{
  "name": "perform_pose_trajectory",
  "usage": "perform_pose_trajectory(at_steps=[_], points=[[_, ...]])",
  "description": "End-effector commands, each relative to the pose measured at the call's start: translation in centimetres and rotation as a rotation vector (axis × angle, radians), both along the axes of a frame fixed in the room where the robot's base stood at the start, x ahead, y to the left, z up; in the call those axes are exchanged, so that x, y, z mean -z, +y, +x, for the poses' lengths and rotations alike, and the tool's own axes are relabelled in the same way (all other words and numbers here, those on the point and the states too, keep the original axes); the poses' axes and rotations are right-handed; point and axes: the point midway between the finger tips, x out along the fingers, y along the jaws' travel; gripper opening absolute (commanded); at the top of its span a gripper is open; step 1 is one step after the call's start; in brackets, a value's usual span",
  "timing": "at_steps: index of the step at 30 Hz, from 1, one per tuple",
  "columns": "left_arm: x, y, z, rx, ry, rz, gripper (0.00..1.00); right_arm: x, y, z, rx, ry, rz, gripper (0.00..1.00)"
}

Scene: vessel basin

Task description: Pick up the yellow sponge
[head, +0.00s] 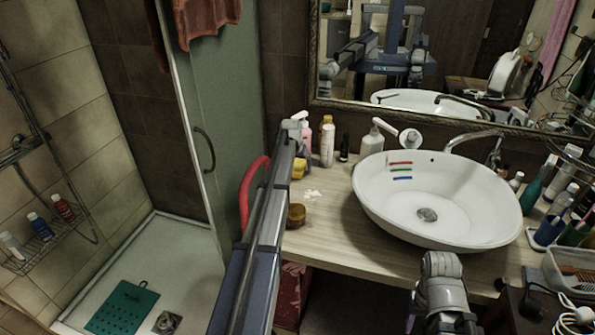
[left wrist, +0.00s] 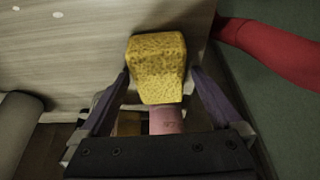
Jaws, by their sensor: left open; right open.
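The yellow sponge (left wrist: 157,68) stands between the two fingers of my left gripper (left wrist: 160,85) in the left wrist view. The fingers are apart, one on each side of it, and I cannot tell if either touches it. In the head view the sponge (head: 299,168) is on the wooden counter at the left of the basin, partly hidden by my left arm. My left fingers are mostly hidden there. My right gripper (head: 442,285) is low in the head view, in front of the counter by the basin, away from the sponge; its fingers are not clear.
A red curved object (head: 252,190) is close beside the left arm and the sponge. A brown jar (head: 296,215), a pink bottle (head: 307,138) and a white bottle (head: 327,145) stand near. The white basin (head: 435,235) fills the counter's middle. Bare wood (head: 335,222) lies between.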

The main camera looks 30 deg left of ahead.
Motion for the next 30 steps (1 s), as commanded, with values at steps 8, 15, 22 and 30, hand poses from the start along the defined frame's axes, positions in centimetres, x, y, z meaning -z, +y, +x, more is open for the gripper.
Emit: perform_pose_trajectory(at_steps=[8, 15, 22, 30], points=[[0.21, -0.01, 0.00, 0.000, 0.000, 0.000, 1.00, 0.21, 0.00, 0.00, 0.000, 0.000, 0.000, 0.50], [0.39, 0.00, 0.00, 0.000, 0.000, 0.000, 0.94, 0.38, 0.00, 0.00, 0.000, 0.000, 0.000, 0.50], [0.39, 0.00, 0.00, 0.000, 0.000, 0.000, 0.69, 0.38, 0.00, 0.00, 0.000, 0.000, 0.000, 0.50], [0.38, 0.00, 0.00, 0.000, 0.000, 0.000, 0.38, 0.38, 0.00, 0.00, 0.000, 0.000, 0.000, 0.50]])
